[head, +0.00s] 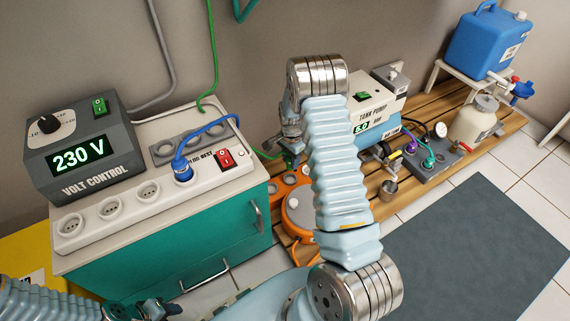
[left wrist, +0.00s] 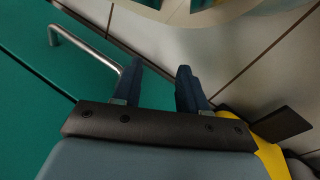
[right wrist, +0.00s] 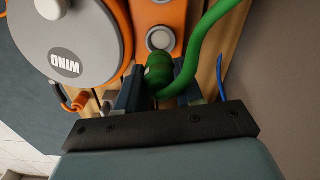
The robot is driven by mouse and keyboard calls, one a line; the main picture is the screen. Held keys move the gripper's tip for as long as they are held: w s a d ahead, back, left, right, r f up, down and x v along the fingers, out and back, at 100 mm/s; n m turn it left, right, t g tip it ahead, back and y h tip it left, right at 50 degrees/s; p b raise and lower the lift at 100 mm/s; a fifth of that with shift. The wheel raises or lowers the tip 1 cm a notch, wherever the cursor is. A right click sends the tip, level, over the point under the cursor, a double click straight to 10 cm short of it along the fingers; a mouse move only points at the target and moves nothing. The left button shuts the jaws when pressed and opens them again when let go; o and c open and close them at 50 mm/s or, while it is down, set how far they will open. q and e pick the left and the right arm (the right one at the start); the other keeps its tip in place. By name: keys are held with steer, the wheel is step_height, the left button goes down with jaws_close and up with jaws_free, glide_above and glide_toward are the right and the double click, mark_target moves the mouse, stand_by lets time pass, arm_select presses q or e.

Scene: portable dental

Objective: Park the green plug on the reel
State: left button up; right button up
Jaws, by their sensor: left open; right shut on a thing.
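The green plug (right wrist: 158,66) is between the fingers of my right gripper (right wrist: 160,88), which is shut on it. Its green cable (right wrist: 205,50) curves up past the right finger. The orange reel (right wrist: 172,14) lies just beyond, with its grey disc marked WIND at the left. The plug overlaps the reel's orange panel in this view; I cannot tell whether they touch. In the head view the reel (head: 299,211) is partly hidden behind my right arm, and the plug is hard to make out. My left gripper (left wrist: 158,75) is open and empty near the cabinet's front.
A white power strip (head: 135,200) with a blue plug in it lies on the teal cabinet (head: 170,265), beside the voltage control box (head: 80,150). A metal handle (left wrist: 85,48) sits near my left gripper.

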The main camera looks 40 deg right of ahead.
steer(key=shift+f, duration=0.2)
steer(key=shift+f+b, duration=2.05)
steer(key=shift+f, duration=0.75)
steer(key=shift+f+b, duration=0.65)
steer(key=shift+f, duration=0.25)
steer(key=o, duration=1.2)
steer(key=shift+c, duration=0.2)
step_height(320, 180, up, 14)
steer(key=p, duration=0.3)
steer(key=shift+f, duration=0.1)
